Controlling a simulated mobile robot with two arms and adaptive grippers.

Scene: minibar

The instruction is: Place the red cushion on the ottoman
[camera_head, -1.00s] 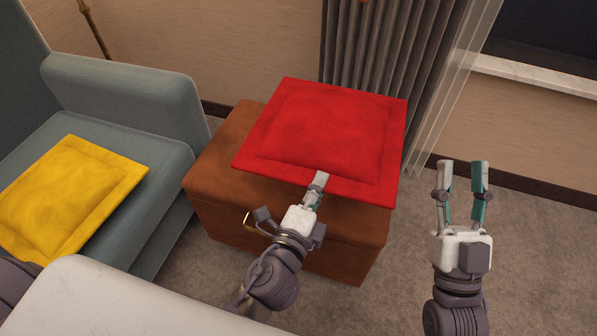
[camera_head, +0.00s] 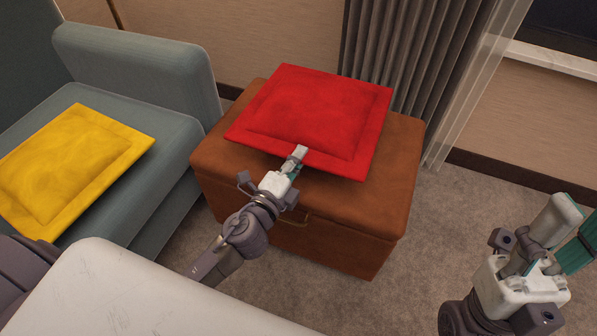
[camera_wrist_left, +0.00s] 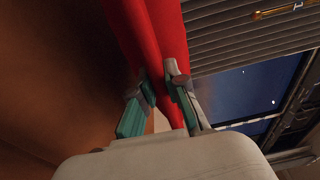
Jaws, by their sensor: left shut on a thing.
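My left gripper (camera_head: 297,157) is shut on the cushion's near edge. In the left wrist view, the fingers (camera_wrist_left: 160,92) pinch the red cushion (camera_wrist_left: 155,35) beside the brown ottoman (camera_wrist_left: 60,70). My right gripper (camera_head: 572,228) is open and empty, at the lower right, away from the ottoman.
A blue-grey sofa (camera_head: 150,75) with a yellow cushion (camera_head: 70,165) stands left of the ottoman. A grey curtain (camera_head: 400,55) hangs behind it. A white surface (camera_head: 130,295) fills the lower left. Carpet (camera_head: 440,230) to the right is clear.

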